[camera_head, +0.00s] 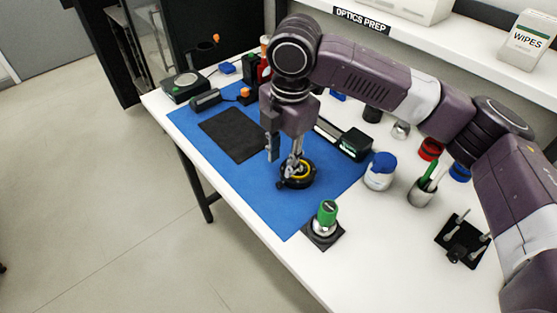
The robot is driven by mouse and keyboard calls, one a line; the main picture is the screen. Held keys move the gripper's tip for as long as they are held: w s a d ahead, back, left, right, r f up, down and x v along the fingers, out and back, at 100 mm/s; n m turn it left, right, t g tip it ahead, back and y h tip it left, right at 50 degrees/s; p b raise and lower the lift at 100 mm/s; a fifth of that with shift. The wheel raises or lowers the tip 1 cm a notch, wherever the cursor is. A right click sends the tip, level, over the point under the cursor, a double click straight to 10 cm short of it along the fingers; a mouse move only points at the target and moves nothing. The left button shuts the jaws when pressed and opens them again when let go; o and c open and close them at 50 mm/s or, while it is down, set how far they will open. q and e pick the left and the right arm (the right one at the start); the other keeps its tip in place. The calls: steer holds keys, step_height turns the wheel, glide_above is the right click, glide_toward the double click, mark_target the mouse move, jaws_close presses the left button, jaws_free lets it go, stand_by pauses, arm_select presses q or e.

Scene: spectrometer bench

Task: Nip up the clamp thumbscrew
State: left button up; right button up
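My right gripper (294,168) points down from the arm that crosses the bench from the right. I cannot make out a clamp thumbscrew for certain. A small orange knob (245,92) shows on a dark device at the back of the mat. My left gripper is not in view.
A green-capped bottle (327,212) stands on a dark pad near the front edge. A blue-lidded white jar (379,178), a cup with a green tool (422,192) and a black stand (461,242) are to the right. The black mat (232,138) is bare.

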mark_target(280, 183)
steer(key=f, duration=0.3)
steer(key=shift+s+a+f, duration=0.1)
steer(key=shift+s+f, duration=0.3)
steer(key=shift+w+f+p, duration=0.15)
steer(key=shift+f+p, duration=0.05)
steer(key=shift+f, duration=0.4)
steer(key=shift+w+f+p, duration=0.15)
steer(key=shift+f, duration=0.4)
steer(key=shift+w+f, duration=0.1)
steer(key=shift+f, duration=0.4)
steer(key=shift+a, duration=0.1)
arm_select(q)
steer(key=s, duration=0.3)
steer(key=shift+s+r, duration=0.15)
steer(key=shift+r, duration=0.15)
arm_select(e)
jaws_close()
